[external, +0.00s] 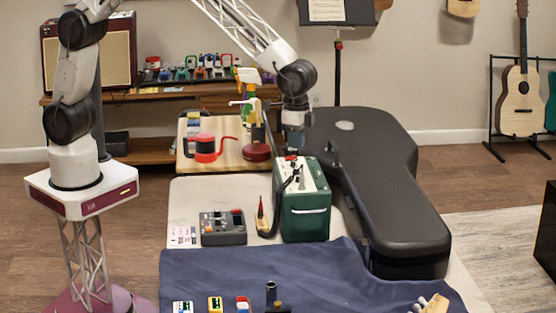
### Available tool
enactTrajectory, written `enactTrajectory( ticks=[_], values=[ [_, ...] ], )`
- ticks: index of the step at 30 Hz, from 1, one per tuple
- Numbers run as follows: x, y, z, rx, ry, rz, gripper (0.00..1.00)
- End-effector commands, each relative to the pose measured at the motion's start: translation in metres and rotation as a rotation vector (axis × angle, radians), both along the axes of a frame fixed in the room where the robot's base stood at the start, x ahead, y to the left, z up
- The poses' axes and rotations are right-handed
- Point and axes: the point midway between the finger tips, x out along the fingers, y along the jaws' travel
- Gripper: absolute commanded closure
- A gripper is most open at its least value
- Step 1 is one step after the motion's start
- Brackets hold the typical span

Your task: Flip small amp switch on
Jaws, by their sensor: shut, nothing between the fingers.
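The small green amp (306,215) stands upright on the light work surface, with a handle on its front face and a pale control panel (311,178) on top. Dark parts and a dark cable lie over the panel. The switch is too small to make out. My gripper (292,147) points down at the back edge of the amp's top. Its fingers are shut with nothing between them. I cannot tell whether they touch the amp.
A black guitar case (375,185) lies close on the amp's right. A grey pedal (223,228) and a red-tipped tool (261,215) are on its left. Behind are a wooden board (190,163) and spray bottles (249,88). A blue cloth (340,277) covers the front.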

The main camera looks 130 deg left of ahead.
Motion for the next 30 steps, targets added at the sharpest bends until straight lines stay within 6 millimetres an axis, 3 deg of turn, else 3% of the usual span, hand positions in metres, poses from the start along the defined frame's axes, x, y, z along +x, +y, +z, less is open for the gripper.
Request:
enactTrajectory(
  ticks=[30],
  values=[
    [0.0002,0.0001,-0.0081,0.000,0.000,0.000,1.00]
  ],
)
